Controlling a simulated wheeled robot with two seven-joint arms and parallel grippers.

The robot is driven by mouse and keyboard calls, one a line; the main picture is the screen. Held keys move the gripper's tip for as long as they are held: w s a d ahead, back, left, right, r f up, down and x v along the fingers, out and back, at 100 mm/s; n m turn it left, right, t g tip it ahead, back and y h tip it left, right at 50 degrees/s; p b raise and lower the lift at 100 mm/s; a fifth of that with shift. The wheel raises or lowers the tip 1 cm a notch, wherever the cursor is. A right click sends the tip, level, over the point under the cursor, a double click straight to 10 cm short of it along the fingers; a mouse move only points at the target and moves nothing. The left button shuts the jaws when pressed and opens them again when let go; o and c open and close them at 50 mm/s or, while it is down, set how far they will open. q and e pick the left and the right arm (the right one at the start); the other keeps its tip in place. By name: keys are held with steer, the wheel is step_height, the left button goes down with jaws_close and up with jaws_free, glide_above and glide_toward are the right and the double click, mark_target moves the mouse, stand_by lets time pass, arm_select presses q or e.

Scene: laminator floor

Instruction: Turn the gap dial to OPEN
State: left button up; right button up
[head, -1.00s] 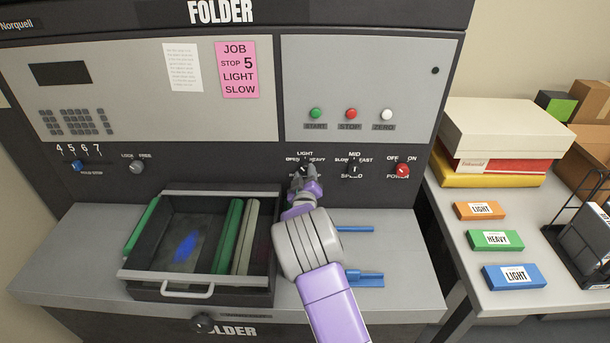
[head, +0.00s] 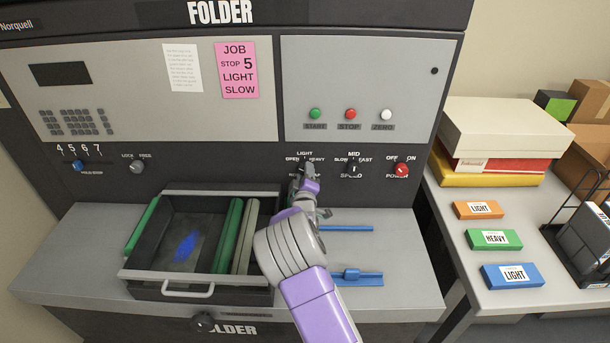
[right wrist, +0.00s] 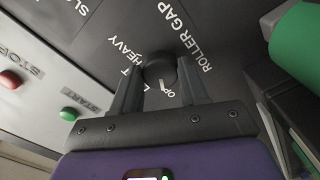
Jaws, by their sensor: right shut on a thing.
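The gap dial (head: 305,166) is a small black knob on the dark panel, under the LIGHT, OPEN and HEAVY marks and above its ROLLER GAP label. In the right wrist view the dial (right wrist: 158,68) sits between the fingers of my right gripper (right wrist: 157,82), which is shut on it. Its white pointer (right wrist: 164,88) points at the edge of the OPEN lettering, partly covering it. In the head view my right gripper (head: 308,176) partly hides the dial and its lower label. My left gripper is not in view.
The speed dial (head: 353,169) and red power knob (head: 402,169) are to the right. An open drawer (head: 195,285) with green and grey pieces is below left. Blue guides (head: 350,275) lie right of my arm. A side table (head: 470,210) holds labelled boxes.

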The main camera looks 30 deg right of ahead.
steer(key=o, duration=1.1)
steer(key=shift+c, duration=0.2)
steer(key=v, duration=0.7)
steer(key=shift+s, duration=0.3)
